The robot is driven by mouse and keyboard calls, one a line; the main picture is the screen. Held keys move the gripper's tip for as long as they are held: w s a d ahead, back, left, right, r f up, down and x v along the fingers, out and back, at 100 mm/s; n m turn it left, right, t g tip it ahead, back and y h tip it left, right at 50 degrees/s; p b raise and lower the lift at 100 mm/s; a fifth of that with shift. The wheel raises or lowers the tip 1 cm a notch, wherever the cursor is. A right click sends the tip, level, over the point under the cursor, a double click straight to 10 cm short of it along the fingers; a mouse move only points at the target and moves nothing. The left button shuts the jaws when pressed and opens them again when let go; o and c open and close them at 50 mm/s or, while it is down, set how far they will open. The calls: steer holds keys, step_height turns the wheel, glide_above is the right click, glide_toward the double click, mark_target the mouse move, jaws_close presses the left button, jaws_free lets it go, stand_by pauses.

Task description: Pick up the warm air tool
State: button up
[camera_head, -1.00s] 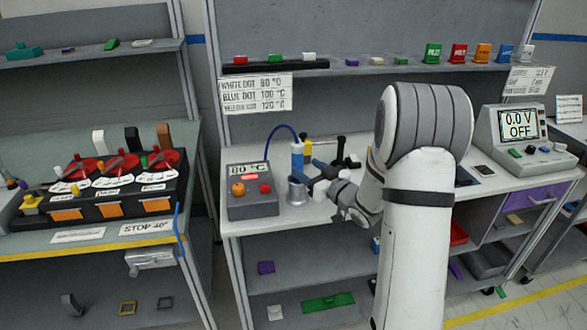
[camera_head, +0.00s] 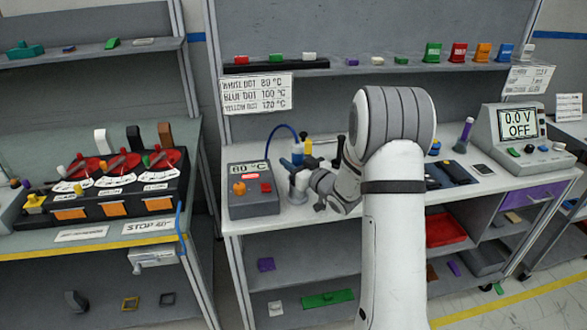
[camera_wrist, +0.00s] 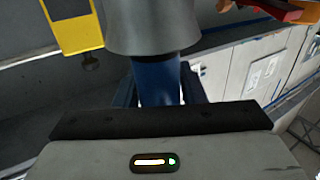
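The warm air tool (camera_head: 297,155) stands upright beside the station with the 80 °C display (camera_head: 253,190), a blue hose arching to it. My gripper (camera_wrist: 160,90) is at the tool. In the wrist view a blue cylinder (camera_wrist: 157,82), which looks like the tool's body, lies between the two dark blue fingers, with a grey tapered piece (camera_wrist: 152,28) above it in the picture. The finger faces are partly hidden, so I cannot tell whether they touch it.
A yellow object (camera_wrist: 74,28) is close by at the upper left of the wrist view. Dark flat items (camera_head: 450,172) and a meter reading 0.0 V OFF (camera_head: 518,130) are farther right on the bench. A shelf with several small coloured items runs above.

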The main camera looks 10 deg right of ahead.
steer(key=c, duration=0.6)
steer(key=shift+o, duration=0.2)
steer(key=shift+r, duration=0.1)
step_height(320, 180, up, 18)
steer(key=p, duration=0.5)
steer(key=shift+r, duration=0.2)
steer(key=shift+f, duration=0.1)
